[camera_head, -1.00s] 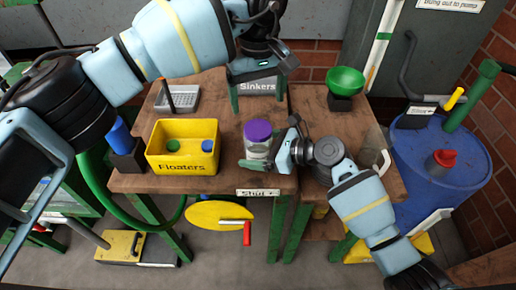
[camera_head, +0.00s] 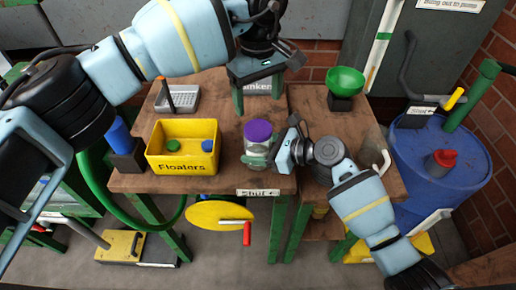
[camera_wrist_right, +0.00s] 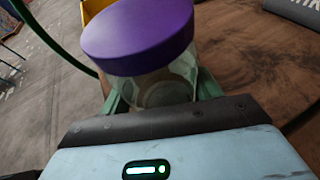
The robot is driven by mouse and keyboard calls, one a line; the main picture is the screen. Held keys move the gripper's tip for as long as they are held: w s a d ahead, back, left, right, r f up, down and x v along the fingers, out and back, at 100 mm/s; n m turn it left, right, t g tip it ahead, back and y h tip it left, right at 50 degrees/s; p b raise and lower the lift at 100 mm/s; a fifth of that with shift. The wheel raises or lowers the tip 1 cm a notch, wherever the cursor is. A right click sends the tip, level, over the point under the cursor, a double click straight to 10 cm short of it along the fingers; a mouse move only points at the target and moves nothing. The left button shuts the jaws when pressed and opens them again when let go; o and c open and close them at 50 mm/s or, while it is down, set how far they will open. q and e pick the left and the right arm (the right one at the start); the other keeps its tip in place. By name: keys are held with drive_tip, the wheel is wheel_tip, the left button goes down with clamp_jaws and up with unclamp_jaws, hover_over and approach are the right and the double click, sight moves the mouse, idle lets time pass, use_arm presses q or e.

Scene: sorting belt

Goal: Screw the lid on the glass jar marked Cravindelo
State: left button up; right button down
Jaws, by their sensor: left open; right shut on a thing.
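A clear glass jar (camera_head: 259,150) with a purple lid (camera_head: 258,131) on top stands upright near the front edge of the bench. The lid (camera_wrist_right: 137,35) and the glass (camera_wrist_right: 160,88) also show in the right wrist view. I cannot tell how tight the lid is, and no name on the jar is readable. My right gripper (camera_head: 262,160) is shut around the jar's glass body, below the lid, reaching in from the right. My left gripper (camera_head: 258,98) is open and empty, behind and above the jar, with its green fingers in front of the Sinkers box (camera_head: 262,88).
A yellow Floaters bin (camera_head: 183,168) holding a green and a blue piece stands left of the jar. A grey grater-like tray (camera_head: 178,99) lies behind it. Bare bench lies between bin and jar.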

sight(258, 128)
use_arm(q)
drive_tip(key=n, duration=1.8)
drive_tip(key=shift+n, duration=0.4)
drive_tip(key=n, duration=0.6)
drive_tip(key=shift+f, duration=4)
drive_tip(key=shift+c, duration=0.4)
drive_tip(key=c, duration=0.8)
